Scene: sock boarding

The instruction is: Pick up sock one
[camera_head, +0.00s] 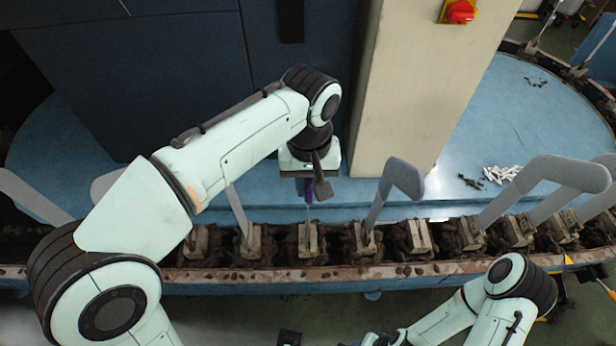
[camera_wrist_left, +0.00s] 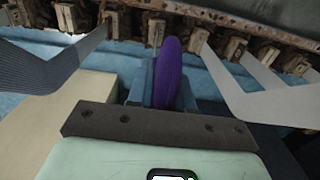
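A purple sock (camera_head: 308,190) shows under my left gripper (camera_head: 309,182), above the row of holders. In the left wrist view the purple sock (camera_wrist_left: 168,72) fills the gap between the two bluish fingers of my left gripper (camera_wrist_left: 163,85). It touches both and points toward the holders, with a rounded far end. Its lower part is hidden by the gripper body. My right arm is at the bottom right. Its gripper (camera_head: 385,338) is cut by the lower edge, so its fingers cannot be made out.
Grey foot-shaped boards stand on the curved rail of holders (camera_head: 340,270), including a darker one (camera_head: 400,180) just right of my left gripper. A pale pillar (camera_head: 425,80) stands close behind. White pieces (camera_head: 502,173) lie on the blue surface (camera_head: 505,120) at right.

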